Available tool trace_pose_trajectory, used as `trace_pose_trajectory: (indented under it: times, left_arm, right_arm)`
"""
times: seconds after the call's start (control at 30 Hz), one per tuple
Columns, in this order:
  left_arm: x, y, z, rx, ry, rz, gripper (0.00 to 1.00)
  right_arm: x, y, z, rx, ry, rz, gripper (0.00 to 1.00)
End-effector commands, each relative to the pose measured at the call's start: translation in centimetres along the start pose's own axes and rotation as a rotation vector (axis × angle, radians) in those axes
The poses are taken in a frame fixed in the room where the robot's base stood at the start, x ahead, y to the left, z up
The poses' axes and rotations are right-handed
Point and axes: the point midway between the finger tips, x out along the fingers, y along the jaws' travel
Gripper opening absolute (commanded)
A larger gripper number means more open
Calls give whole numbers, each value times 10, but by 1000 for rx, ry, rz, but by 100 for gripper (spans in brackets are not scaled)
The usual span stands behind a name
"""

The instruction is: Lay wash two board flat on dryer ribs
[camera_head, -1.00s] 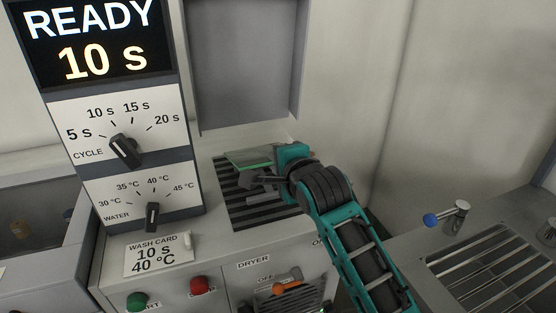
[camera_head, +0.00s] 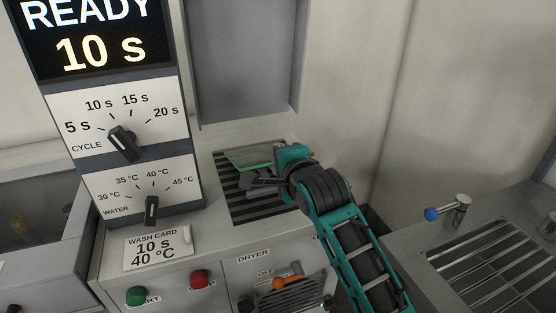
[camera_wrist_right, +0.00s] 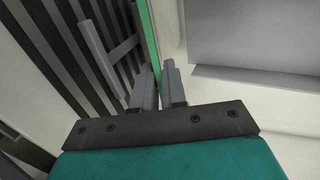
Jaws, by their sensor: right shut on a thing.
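My right gripper (camera_head: 268,170) is shut on a thin board (camera_head: 248,157) with a green edge, above the back part of the dark dryer ribs (camera_head: 257,208). In the right wrist view the board (camera_wrist_right: 149,42) shows edge-on as a narrow green strip at the fingertips (camera_wrist_right: 159,82), with the dark ribs (camera_wrist_right: 58,50) to its left. I cannot tell whether the board touches the ribs. The gripper and wrist hide part of the ribs. My left gripper is not in view.
A grey bar with a crosspiece (camera_wrist_right: 100,55) stands by the ribs. The control column (camera_head: 118,140) rises at the left, and a grey wall panel (camera_head: 243,65) is behind. The dryer's orange knob (camera_head: 287,282) is in front. A slatted sink (camera_head: 495,265) with a blue-ended tap (camera_head: 447,212) lies right.

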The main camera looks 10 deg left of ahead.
Motion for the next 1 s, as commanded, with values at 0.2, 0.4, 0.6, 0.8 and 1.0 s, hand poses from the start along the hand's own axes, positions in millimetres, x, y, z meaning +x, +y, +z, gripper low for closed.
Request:
trace_pose_trajectory:
  times: [0.2, 0.4, 0.6, 0.8, 1.0]
  left_arm:
    - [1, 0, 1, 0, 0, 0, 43]
    - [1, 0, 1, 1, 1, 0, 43]
    - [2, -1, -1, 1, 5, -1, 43]
    - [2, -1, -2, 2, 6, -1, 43]
    - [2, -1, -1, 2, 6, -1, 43]
  right_arm:
    - [1, 3, 0, 1, 0, -3, 0]
    - [1, 3, 0, 0, 0, -4, 0]
    - [1, 3, 0, 0, 0, -3, 24]
    - [1, 3, 0, 0, 0, -2, 41]
    - [2, 5, 0, 0, 0, 2, 47]
